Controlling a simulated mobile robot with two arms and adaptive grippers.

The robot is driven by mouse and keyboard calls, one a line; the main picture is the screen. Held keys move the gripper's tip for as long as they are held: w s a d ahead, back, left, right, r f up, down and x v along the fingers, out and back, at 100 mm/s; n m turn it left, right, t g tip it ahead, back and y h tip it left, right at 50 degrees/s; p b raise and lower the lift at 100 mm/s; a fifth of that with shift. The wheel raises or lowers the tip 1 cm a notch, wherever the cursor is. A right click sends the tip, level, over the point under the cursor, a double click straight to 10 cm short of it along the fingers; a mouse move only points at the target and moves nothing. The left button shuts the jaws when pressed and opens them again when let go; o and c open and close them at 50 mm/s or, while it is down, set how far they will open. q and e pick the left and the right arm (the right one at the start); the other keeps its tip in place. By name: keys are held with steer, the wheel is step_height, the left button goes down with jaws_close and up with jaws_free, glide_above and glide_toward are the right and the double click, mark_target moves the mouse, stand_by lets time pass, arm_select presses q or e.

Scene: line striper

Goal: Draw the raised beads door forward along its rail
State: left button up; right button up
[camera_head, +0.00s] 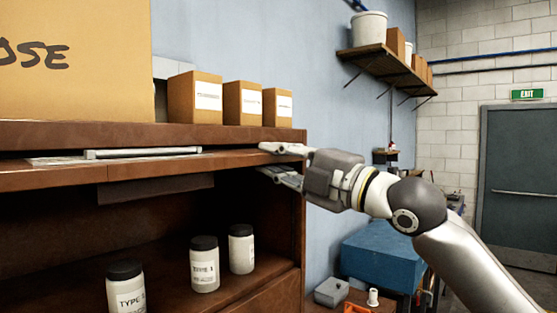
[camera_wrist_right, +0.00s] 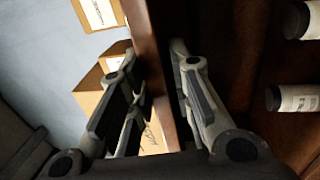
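The brown wooden cabinet holds a flat panel (camera_head: 235,160) in the slot under its top board; this looks like the raised door, lying level with its front edge showing. No label on it can be read. My right gripper (camera_head: 282,162) is at the panel's right end, with one finger above its front edge and one below. In the right wrist view my right gripper (camera_wrist_right: 153,75) has its fingers apart, with a brown board edge (camera_wrist_right: 150,40) between them. I cannot tell whether either finger touches it. My left gripper is not in view.
A silver bar (camera_head: 140,152) lies in the slot to the left. White jars with black lids (camera_head: 204,265) stand on the shelf below. Cartons (camera_head: 242,103) and a large box (camera_head: 75,70) stand on top. A blue case (camera_head: 385,255) is at the right.

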steer(key=shift+v, duration=0.8)
jaws_close()
steer(key=shift+s+d+r, duration=0.15)
steer(key=shift+s+d, duration=0.7)
steer(key=shift+d, duration=0.25)
steer(key=shift+s+d+r, duration=0.15)
steer(key=shift+s+d, duration=0.65)
steer(key=shift+d, duration=0.3)
steer(key=shift+s+d, duration=0.1)
steer(key=r+v, duration=0.1)
steer(key=v, duration=0.5)
steer(key=shift+s+d+b, duration=0.3)
steer(key=shift+d+b, duration=0.05)
steer(key=shift+b, duration=0.05)
steer(key=shift+d, duration=0.1)
